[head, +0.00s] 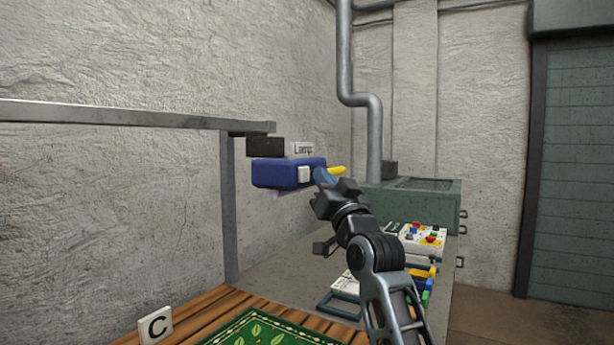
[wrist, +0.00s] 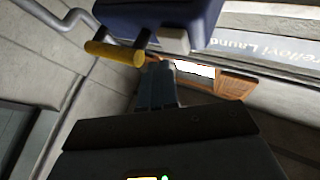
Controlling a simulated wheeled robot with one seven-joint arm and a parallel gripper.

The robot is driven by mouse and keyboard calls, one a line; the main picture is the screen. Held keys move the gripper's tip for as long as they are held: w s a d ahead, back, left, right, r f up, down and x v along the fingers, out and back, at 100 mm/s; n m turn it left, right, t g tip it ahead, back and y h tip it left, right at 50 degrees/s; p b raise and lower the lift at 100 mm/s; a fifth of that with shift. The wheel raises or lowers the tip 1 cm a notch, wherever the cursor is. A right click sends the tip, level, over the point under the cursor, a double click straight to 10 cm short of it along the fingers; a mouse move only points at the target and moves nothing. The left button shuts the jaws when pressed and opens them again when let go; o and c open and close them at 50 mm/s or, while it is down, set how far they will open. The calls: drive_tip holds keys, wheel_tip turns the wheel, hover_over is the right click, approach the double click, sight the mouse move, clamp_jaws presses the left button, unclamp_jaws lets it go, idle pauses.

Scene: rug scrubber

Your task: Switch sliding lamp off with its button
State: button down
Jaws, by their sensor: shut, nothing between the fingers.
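The sliding lamp is a blue box (head: 275,172) hung below a metal rail, with a sign reading "Lamp" above it. A white square button (head: 303,174) sits on its face, and a yellow handle (head: 338,170) sticks out to the right. My gripper (head: 322,177) is shut and empty, its fingertips close to the right of the button. In the wrist view the lamp body (wrist: 160,12) is at the top, with the button (wrist: 174,41) just beyond my fingertips (wrist: 158,68) and the yellow handle (wrist: 115,53) to their left. I cannot tell whether fingertips and button touch.
The metal rail (head: 130,117) runs along the wall, with a post (head: 229,205) below. A grey bench holds a green box (head: 415,203) and a panel of coloured buttons (head: 423,240). A green rug (head: 265,330) and a "C" sign (head: 156,325) are in front.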

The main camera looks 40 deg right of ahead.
drive_tip(key=shift+s+d+b, duration=0.2)
drive_tip(key=shift+s+d, duration=0.1)
drive_tip(key=shift+s, duration=0.6)
drive_tip(key=shift+s+d+b, duration=0.15)
drive_tip(key=shift+s+d, duration=0.2)
drive_tip(key=shift+s, duration=0.55)
drive_tip(key=shift+s+d+b, duration=0.2)
drive_tip(key=shift+s+d, duration=0.1)
drive_tip(key=shift+s, duration=0.6)
